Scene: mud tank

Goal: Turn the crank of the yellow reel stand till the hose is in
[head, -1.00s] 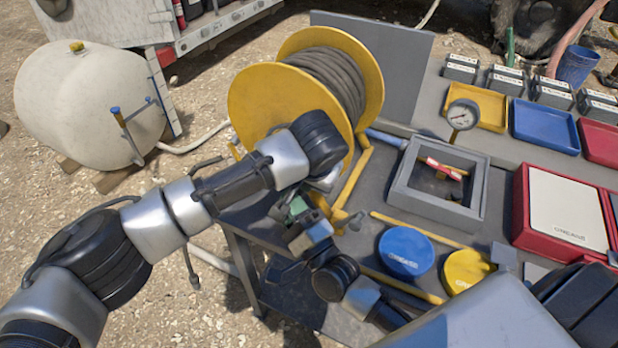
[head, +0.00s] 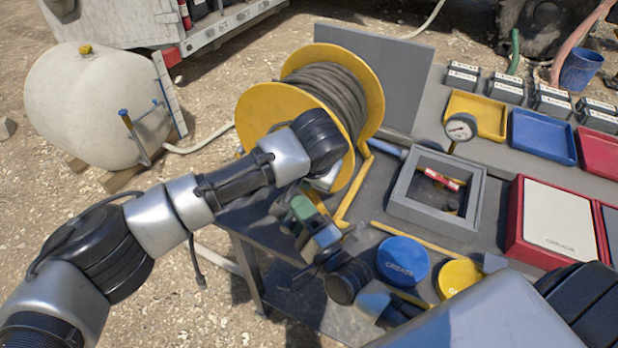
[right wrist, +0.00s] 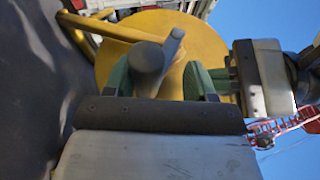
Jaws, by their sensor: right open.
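The yellow reel stand (head: 255,115) stands at the back left of the grey bench, with dark hose (head: 335,88) wound between its flanges. My left arm reaches over its front flange and hides its own gripper and part of the reel. My left gripper (right wrist: 245,78) shows at the right of the right wrist view, its jaws unclear. My right gripper (head: 301,205) is low in front of the reel with green fingers. In the right wrist view its open fingers (right wrist: 158,82) lie either side of the grey crank handle (right wrist: 148,62); contact is unclear. The yellow flange is behind.
A grey open box (head: 435,205), a blue lid (head: 402,260) and a yellow lid (head: 460,277) are right of my right gripper. A gauge (head: 460,127) and trays (head: 543,135) stand farther back. A white tank (head: 90,110) is on gravel at left.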

